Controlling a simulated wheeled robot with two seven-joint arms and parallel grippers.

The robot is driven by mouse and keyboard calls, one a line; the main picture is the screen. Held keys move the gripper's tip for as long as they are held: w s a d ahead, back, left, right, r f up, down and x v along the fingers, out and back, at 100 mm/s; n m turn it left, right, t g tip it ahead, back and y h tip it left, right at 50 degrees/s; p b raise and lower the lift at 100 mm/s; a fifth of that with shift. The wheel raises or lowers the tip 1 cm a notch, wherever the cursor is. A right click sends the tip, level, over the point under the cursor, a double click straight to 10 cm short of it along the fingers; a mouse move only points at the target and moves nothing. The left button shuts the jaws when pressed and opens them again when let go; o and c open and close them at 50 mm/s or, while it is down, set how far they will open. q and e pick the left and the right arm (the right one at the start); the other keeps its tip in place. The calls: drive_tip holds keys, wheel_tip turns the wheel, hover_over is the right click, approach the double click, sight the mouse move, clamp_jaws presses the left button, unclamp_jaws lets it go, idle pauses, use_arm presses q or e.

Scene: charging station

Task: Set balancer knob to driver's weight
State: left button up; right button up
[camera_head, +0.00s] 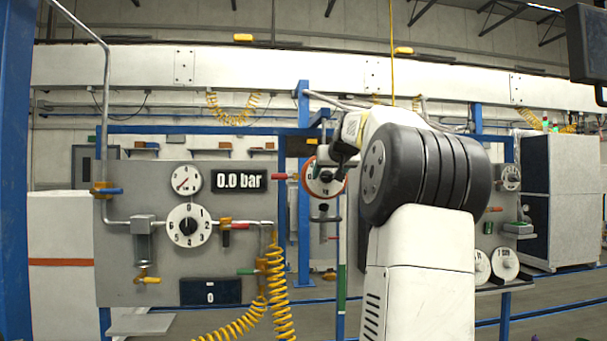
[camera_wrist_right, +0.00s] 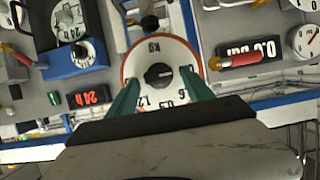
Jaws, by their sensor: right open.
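The balancer dial (camera_head: 325,189) is a white disc with a red rim, partly hidden behind my right gripper (camera_head: 340,160) in the head view. In the right wrist view the dial (camera_wrist_right: 152,50) appears rotated, with "KG" and numbers around a small black knob (camera_wrist_right: 158,75) at its centre. My right gripper (camera_wrist_right: 159,80) is open there, its two green fingers reaching towards the dial on either side of the knob. I cannot tell whether a finger touches the dial. My left gripper is not in view.
A grey panel to the left carries a "0.0 bar" display (camera_head: 239,181), a pressure gauge (camera_head: 186,180), a numbered dial (camera_head: 188,225) and a coiled yellow hose (camera_head: 279,300). In the right wrist view a blue timer box (camera_wrist_right: 72,60) and a red-handled valve (camera_wrist_right: 238,60) flank the dial.

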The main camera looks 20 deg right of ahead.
drive_tip(key=shift+w, duration=0.1)
clamp_jaws()
drive_tip(key=shift+d, duration=0.1)
idle(0.3)
drive_tip(key=m+y, duration=0.2)
drive_tip(key=m, duration=0.1)
drive_tip(key=shift+d+f+t, duration=0.1)
drive_tip(key=shift+d+t, duration=0.2)
drive_tip(key=shift+t, duration=0.1)
drive_tip(key=shift+d+f+m+t+y, duration=0.15)
drive_tip(key=shift+m+t+y, duration=0.5)
drive_tip(key=shift+m, duration=0.85)
drive_tip(key=shift+y, duration=0.25)
